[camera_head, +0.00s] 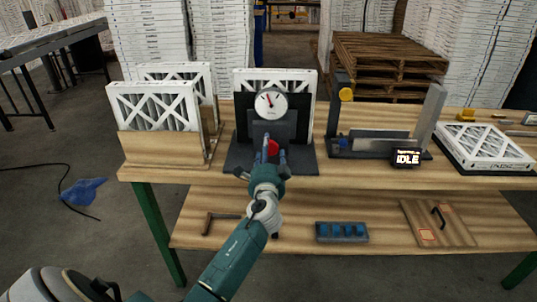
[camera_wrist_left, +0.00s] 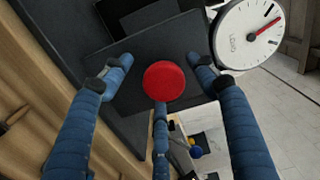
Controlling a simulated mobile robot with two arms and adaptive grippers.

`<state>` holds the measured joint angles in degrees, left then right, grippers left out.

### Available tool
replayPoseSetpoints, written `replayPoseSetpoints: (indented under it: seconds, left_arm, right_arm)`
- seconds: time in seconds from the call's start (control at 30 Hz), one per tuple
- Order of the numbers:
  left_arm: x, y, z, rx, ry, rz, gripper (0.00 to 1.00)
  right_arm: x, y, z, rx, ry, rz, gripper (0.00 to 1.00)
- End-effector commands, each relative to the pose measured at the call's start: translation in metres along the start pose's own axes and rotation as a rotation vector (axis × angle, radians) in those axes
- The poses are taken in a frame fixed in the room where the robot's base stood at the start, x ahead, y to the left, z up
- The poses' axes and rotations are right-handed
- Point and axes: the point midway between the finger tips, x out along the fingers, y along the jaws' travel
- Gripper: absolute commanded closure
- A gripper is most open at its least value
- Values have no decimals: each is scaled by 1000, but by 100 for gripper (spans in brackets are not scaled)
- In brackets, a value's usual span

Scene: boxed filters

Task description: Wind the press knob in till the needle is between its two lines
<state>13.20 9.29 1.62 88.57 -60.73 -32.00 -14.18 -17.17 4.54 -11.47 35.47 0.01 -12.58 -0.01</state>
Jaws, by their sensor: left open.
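The red press knob (camera_head: 273,147) sits on the front of a dark press (camera_head: 285,128) at the middle of the bench. In the left wrist view the knob (camera_wrist_left: 164,81) shows round and face-on. My left gripper (camera_head: 270,157) is open in front of it. In the wrist view its blue fingers (camera_wrist_left: 160,88) stand spread around the knob, with visible gaps at the two sides. The white round gauge (camera_head: 271,104) is above the knob and also shows in the wrist view (camera_wrist_left: 240,42). My right gripper is not in view.
Boxed filters stand in a wooden holder (camera_head: 165,151) to the left. A fixture with an "IDLE" display (camera_head: 407,158) and a flat filter (camera_head: 484,147) are to the right. The lower shelf holds a blue-socketed tray (camera_head: 342,232) and a wooden board (camera_head: 438,223).

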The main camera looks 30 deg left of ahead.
Motion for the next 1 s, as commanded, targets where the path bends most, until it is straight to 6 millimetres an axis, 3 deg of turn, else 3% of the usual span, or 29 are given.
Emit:
replayPoseSetpoints:
  seconds: [0.17, 0.6, 0.8, 1.0]
  left_arm:
    - [-16, 1, -1, -1, 2, 1, 41]
    - [-103, 2, 2, -2, -3, 4, 41]
    - [-119, 1, 3, 0, -3, 3, 41]
    - [-120, 1, 3, 0, -3, 2, 41]
  right_arm:
    - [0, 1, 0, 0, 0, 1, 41]
    - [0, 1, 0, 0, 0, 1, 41]
    - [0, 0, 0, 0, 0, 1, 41]
    - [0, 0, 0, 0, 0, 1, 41]
